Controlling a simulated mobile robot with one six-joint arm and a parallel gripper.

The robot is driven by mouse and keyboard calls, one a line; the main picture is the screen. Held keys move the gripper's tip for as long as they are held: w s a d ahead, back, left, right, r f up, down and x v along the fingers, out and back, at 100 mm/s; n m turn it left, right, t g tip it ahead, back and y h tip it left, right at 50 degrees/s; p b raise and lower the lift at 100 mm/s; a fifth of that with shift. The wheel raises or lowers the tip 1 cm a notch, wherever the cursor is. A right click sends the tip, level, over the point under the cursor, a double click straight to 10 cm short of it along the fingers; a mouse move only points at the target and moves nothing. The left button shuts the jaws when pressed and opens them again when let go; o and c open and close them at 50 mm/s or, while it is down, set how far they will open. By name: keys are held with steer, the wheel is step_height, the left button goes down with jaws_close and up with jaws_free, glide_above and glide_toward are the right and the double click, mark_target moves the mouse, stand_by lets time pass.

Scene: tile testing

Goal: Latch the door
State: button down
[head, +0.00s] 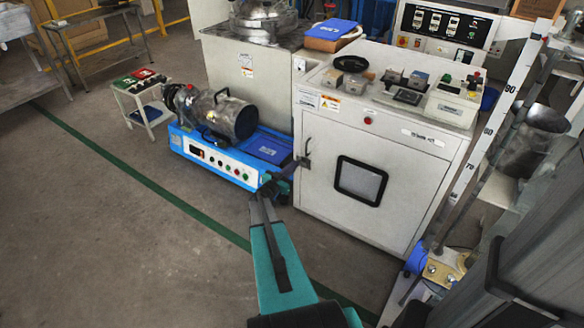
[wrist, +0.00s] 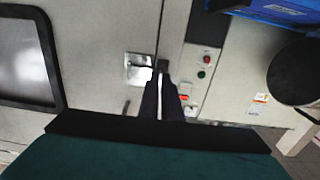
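The door (head: 405,185) is the white front panel of the cabinet, with a dark-framed window (head: 359,181). It looks flush or nearly flush with the cabinet; a small gap cannot be ruled out. The latch (head: 306,147) is a small dark handle at the door's upper left edge. In the wrist view a metal latch plate (wrist: 138,69) shows beside the door seam. My gripper (head: 296,165) is at this edge, just below the latch. In the wrist view its dark fingers (wrist: 162,80) are close together with a thin pale gap. Whether they touch or hold the latch is unclear.
A blue machine (head: 215,160) with a metal cylinder stands left of the cabinet. Instruments (head: 408,95) lie on the cabinet top. A measuring post (head: 500,120) and a metal bucket (head: 533,140) stand at the right. The floor (head: 110,220) at the front left is clear.

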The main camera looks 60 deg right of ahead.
steer(key=c, duration=2)
jaws_free()
steer(key=a+p, duration=0.1)
steer(key=a, duration=1.2)
steer(key=shift+w+a+p, duration=0.15)
steer(key=shift+a+p, duration=0.15)
steer(key=shift+a, duration=0.05)
